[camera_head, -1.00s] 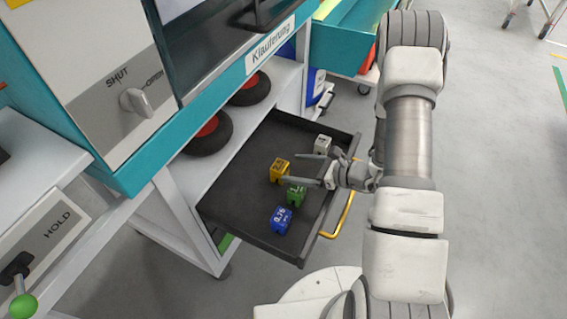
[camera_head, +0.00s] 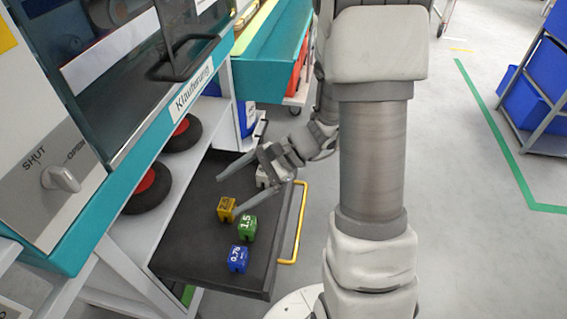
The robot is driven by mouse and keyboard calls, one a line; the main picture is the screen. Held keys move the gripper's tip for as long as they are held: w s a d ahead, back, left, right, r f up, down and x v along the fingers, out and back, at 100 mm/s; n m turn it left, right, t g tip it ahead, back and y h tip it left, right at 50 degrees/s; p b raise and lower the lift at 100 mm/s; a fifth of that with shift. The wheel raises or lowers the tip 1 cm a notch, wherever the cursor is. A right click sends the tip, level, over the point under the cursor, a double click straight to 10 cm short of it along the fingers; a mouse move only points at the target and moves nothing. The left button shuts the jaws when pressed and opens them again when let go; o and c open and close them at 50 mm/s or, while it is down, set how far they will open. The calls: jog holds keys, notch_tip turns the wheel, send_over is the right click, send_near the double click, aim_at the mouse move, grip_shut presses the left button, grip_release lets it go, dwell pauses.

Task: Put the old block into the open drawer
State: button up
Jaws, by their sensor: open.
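The open drawer (camera_head: 185,250) is a dark tray with a yellow handle, pulled out below the worktop. In it are a yellow block (camera_head: 227,209), a green block marked 1.5 (camera_head: 246,228) and a blue block marked 0.75 (camera_head: 238,259). A pale block (camera_head: 262,180) sits farther back, partly hidden by my gripper. I cannot tell which block is the old one. My gripper (camera_head: 228,197) is open and empty over the back part of the drawer. Its fingers point down and left, with the yellow block near the tips in the picture.
A cabinet with a SHUT/OPEN knob (camera_head: 62,179) and a sign rises at the left. Dark wheels with red hubs (camera_head: 148,188) lie on the shelf beside the drawer. A teal bench (camera_head: 270,60) stands behind. Blue bins (camera_head: 535,100) stand at the right; the floor between is clear.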

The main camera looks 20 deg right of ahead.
jog(key=s+d+r+n+t+h, duration=0.2)
jog(key=s+d+r+n+h, duration=0.1)
jog(key=s+r+n+h, duration=0.2)
jog(key=s+d+r+n+t+h, duration=0.2)
jog(key=s+r+n+h, duration=0.4)
jog(key=r+n, duration=0.3)
notch_tip(320, 180, up, 3)
jog(key=shift+s+d+f+h, duration=0.15)
jog(key=shift+s+d+h, duration=0.15)
jog(key=shift+s+d, duration=0.15)
notch_tip(320, 180, up, 25)
jog(key=p, duration=2.5)
jog(key=shift+f, duration=0.15)
jog(key=shift+c, duration=0.2)
